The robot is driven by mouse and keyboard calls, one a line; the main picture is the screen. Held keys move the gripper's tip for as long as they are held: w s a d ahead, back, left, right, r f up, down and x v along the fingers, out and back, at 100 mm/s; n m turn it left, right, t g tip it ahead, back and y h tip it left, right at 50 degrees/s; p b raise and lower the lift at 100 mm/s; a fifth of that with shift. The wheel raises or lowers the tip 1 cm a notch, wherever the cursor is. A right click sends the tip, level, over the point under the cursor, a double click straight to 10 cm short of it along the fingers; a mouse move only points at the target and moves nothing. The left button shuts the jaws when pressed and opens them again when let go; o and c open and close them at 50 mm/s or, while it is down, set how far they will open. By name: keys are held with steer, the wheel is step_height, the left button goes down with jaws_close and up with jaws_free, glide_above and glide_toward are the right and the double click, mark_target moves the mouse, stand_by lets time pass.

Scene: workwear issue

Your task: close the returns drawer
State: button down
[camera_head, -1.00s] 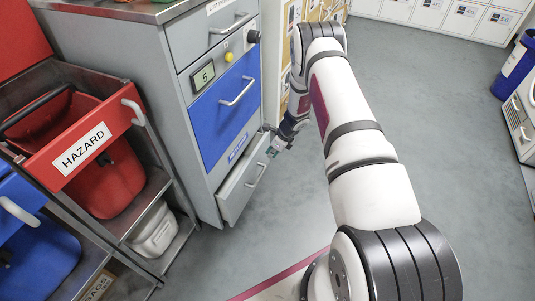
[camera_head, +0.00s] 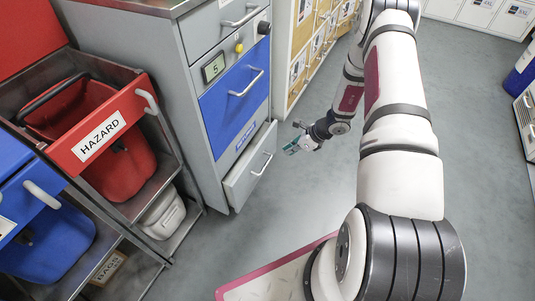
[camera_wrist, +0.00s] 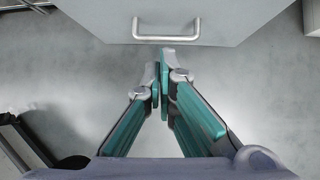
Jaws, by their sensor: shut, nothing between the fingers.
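The grey bottom drawer (camera_head: 252,168), with a bar handle, sits under the blue drawer in the grey cabinet. It seems to stand out a little from the cabinet face; I cannot read a returns label on it. In the wrist view, a grey drawer front (camera_wrist: 235,20) with its handle (camera_wrist: 166,29) fills the top. My gripper (camera_head: 293,148) is to the right of the drawer, apart from it in the head view. Its teal fingers (camera_wrist: 161,78) are shut and empty, pointing toward the front just below the handle.
The blue drawer (camera_head: 235,105) above is shut. A red hazard bin (camera_head: 120,165) and a blue bin (camera_head: 50,250) stand in a rack at the left. Grey floor between the cabinet and my base is clear.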

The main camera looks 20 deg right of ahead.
steer(key=s+t, duration=0.2)
steer(key=b, duration=0.6)
glide_toward(256, 158)
steer(key=shift+t, duration=0.3)
steer(key=shift+f+x, duration=0.25)
steer(key=shift+x, duration=2.25)
steer(key=shift+s+d, duration=0.15)
steer(key=shift+s, duration=0.05)
